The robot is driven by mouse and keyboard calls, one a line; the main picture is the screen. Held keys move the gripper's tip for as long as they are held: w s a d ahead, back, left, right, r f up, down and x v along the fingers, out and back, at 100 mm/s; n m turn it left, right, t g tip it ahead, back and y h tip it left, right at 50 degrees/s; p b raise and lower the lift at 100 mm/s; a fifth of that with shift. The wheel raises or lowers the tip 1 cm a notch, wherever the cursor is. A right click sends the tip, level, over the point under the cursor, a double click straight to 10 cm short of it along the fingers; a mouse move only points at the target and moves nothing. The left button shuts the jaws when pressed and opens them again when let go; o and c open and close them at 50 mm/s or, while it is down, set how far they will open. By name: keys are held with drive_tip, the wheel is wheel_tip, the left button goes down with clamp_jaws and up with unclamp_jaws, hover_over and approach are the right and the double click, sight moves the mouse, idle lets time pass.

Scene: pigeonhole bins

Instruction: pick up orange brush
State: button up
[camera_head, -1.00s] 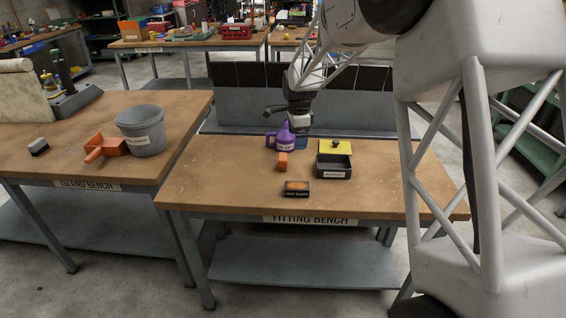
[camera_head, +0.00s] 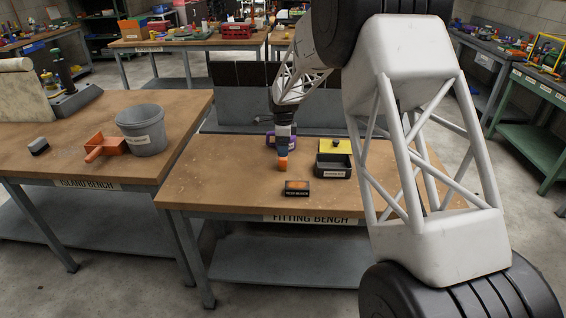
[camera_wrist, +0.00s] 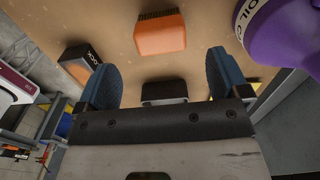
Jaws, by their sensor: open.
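A purple oil jug (camera_head: 270,141) stands close behind, also in the wrist view (camera_wrist: 283,35). A black box (camera_head: 296,188) lies in front. A dark tray (camera_head: 334,173) and yellow-topped item (camera_head: 336,146) are to the right. The bench's front left is clear.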

sight(283, 160)
drive_tip(key=shift+f, duration=1.2)
drive_tip(key=shift+f, duration=2.6)
drive_tip(key=c, duration=1)
drive_tip(key=shift+r, duration=0.15)
drive_tip(key=shift+r, duration=4.9)
